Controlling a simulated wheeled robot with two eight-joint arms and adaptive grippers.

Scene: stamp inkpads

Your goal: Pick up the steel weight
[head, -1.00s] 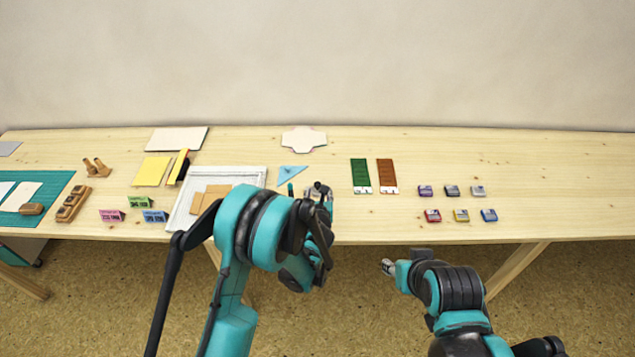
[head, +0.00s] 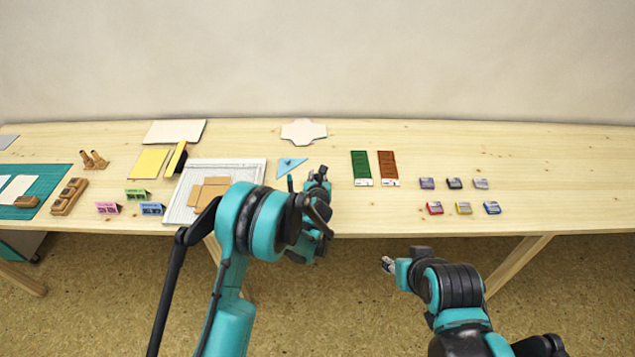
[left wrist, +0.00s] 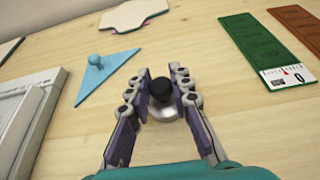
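The steel weight (left wrist: 162,110) shows in the left wrist view as a round, shiny metal body with a black knob on top. It stands on the table between the fingers of my left gripper (left wrist: 163,90). The fingers are spread on both sides of the knob; whether they touch it I cannot tell. In the head view my left gripper (head: 318,180) is over the table's front part, and the weight is hidden there behind it. My right gripper (head: 388,264) hangs in front of the table edge, far from the weight; its fingers are too small to read.
A blue triangle (left wrist: 108,75) with a knob lies left of the weight. A green strip (left wrist: 262,45) and a brown strip (head: 388,168) lie to the right. A white tray (head: 257,166) holds brown card pieces. Several small inkpads (head: 463,208) stand further right.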

